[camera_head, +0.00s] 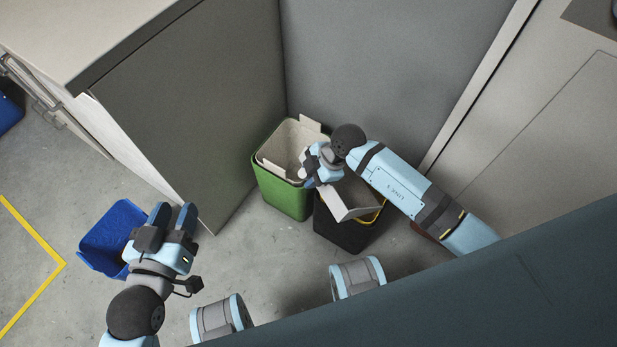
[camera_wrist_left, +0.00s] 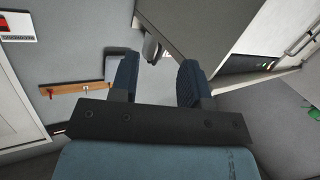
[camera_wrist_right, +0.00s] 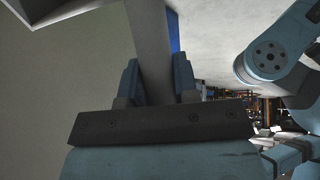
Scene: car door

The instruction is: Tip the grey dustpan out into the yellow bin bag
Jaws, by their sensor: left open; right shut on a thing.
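The grey dustpan (camera_head: 352,203) is over the black bin (camera_head: 342,236) and looks tilted in the head view. The yellow bin bag (camera_head: 374,217) shows only as a thin yellow edge at this bin's rim; its inside is hidden by the dustpan and my right arm. My right gripper (camera_head: 318,166) is shut on the dustpan's handle (camera_wrist_right: 152,45), which shows between the fingers in the right wrist view. My left gripper (camera_head: 174,214) is open and empty, above and beside the blue bin. I cannot tell what the dustpan holds.
A green bin (camera_head: 285,195) with a pale liner stands left of the black bin, touching or nearly so. A blue bin (camera_head: 104,236) stands at the left. A grey cabinet side (camera_head: 190,100) and a grey wall (camera_head: 380,60) enclose the corner. Bare floor lies between the blue and black bins.

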